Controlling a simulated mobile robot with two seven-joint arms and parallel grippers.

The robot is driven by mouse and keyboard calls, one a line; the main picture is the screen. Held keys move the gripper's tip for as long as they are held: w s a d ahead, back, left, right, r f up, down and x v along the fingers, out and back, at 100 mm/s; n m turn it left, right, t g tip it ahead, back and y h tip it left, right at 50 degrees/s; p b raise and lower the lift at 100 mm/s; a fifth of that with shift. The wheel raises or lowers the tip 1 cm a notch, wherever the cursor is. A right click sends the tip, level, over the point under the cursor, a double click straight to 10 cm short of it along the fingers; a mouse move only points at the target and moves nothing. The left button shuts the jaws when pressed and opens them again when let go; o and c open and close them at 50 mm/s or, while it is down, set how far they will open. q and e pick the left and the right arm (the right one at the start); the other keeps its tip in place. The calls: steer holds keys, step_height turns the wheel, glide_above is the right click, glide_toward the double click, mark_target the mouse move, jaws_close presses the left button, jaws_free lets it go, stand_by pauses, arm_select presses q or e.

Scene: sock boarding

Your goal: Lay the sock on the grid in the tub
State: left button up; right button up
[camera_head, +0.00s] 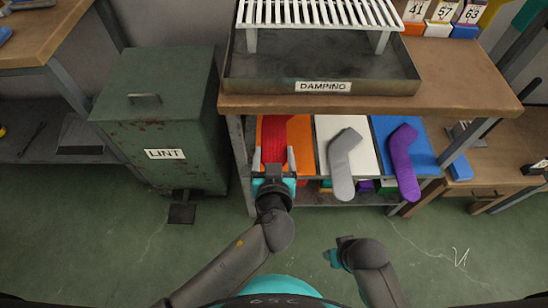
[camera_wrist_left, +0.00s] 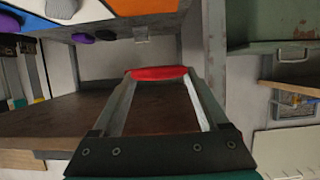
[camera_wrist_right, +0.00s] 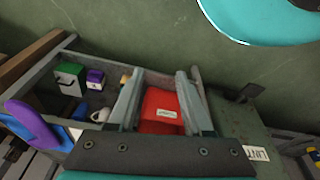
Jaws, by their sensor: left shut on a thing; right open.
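The red sock (camera_head: 273,135) lies along the orange panel (camera_head: 298,130) below the bench top. My left gripper (camera_head: 273,158) is shut on the red sock at its near end; a strip of the sock (camera_wrist_left: 158,72) spans the fingertips in the left wrist view. The white slatted grid (camera_head: 315,12) stands on legs in the grey metal tub (camera_head: 250,86) labelled DAMPING, above and beyond the left gripper. My right gripper (camera_head: 332,257) is low, near the front; its fingers (camera_wrist_right: 158,80) are apart and empty in the right wrist view.
A grey sock (camera_head: 342,165) and a purple sock (camera_head: 403,165) hang on the white and blue panels to the right. The bench top edge (camera_head: 440,100) juts out above them. A green LINT bin (camera_head: 150,120) stands left. A red labelled box (camera_wrist_right: 160,112) sits on the lower shelf.

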arm_select(q)
steer(key=shift+r+p, duration=0.55)
steer(key=shift+r, duration=0.95)
arm_select(e)
steer(key=shift+s+d+f, duration=0.15)
steer(key=shift+s+f, duration=0.25)
steer(key=shift+f, duration=0.35)
steer(key=shift+s+d+f, duration=0.15)
steer(key=shift+s+f, duration=0.2)
steer(key=shift+f, duration=0.35)
arm_select(q)
steer(key=shift+f, duration=0.2)
arm_select(e)
steer(key=w+a+r+t+b, duration=0.1)
steer(key=w+r+b, duration=0.1)
steer(key=r+b, duration=0.35)
steer(key=w+r+t+b, duration=0.1)
steer(key=w+r+b, duration=0.1)
steer(key=r, duration=0.7)
arm_select(q)
step_height(320, 180, down, 19)
steer(key=b, duration=0.3)
arm_select(e)
steer(key=w+a+t+y, duration=0.3)
steer(key=w+a+t, duration=0.2)
steer(key=a, duration=0.2)
steer(key=shift+w+n+t, duration=0.2)
steer(key=shift+n+t, duration=0.1)
steer(key=shift+t, duration=0.1)
